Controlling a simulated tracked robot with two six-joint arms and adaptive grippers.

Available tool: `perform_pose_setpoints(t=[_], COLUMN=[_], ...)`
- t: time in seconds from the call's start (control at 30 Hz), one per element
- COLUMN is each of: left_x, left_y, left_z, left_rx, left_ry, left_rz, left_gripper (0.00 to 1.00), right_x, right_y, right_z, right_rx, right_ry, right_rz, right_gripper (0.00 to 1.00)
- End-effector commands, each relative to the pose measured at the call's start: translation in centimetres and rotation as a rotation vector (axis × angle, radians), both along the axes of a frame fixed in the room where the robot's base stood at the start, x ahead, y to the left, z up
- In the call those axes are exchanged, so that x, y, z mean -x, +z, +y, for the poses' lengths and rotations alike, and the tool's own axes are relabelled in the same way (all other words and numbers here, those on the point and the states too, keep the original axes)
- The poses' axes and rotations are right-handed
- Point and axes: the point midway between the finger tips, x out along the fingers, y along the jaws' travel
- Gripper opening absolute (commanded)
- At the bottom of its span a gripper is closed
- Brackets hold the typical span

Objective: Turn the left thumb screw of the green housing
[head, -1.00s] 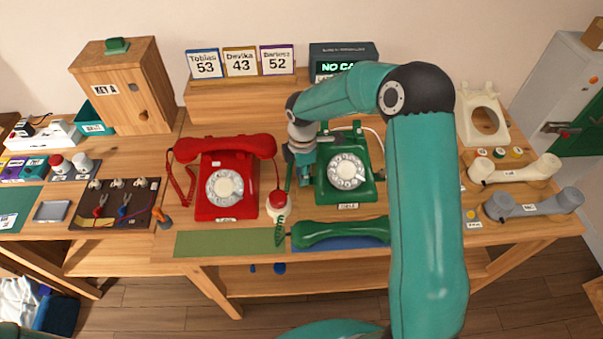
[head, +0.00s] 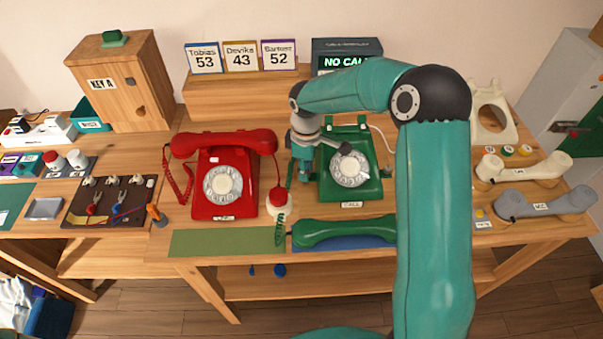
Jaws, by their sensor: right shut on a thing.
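The green housing (head: 370,180) is a dial phone body with a pale dial, standing right of the red phone. Its green handset (head: 343,231) lies in front of it on a blue mat. My right gripper (head: 304,172) is down at the housing's left side, by the left thumb screw. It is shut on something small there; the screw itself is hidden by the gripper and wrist. A grey and dark wrist part reaches right over the housing, near the dial. My left gripper is out of view.
The red phone (head: 214,202) stands close left, with a red-topped item (head: 277,199) and a green coiled cord between. A lit display (head: 345,58) stands behind. Cream (head: 522,168) and grey (head: 545,203) handsets lie right. A green mat (head: 225,242) in front is clear.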

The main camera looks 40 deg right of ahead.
Motion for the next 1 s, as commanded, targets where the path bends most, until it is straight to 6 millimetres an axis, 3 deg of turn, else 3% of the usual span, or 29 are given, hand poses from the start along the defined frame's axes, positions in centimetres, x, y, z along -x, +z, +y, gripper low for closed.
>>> perform_pose_setpoints(t=[0.4,0.9,0.93,1.0], left_x=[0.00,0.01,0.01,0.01], left_y=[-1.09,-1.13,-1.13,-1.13], left_z=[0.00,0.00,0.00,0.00], left_rx=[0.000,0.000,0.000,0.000], left_ry=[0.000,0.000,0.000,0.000], left_rz=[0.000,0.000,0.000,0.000], left_gripper=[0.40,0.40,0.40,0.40], right_x=[0.08,0.13,0.13,0.13], right_y=[-0.03,0.01,0.01,0.01], right_z=[-0.01,-0.06,-0.06,-0.06], right_rx=[0.000,-0.001,-0.001,-0.001], right_ry=[-0.193,-0.212,-0.212,-0.212], right_rz=[0.001,0.003,0.003,0.002], right_gripper=[0.00,0.00,0.27,0.39])
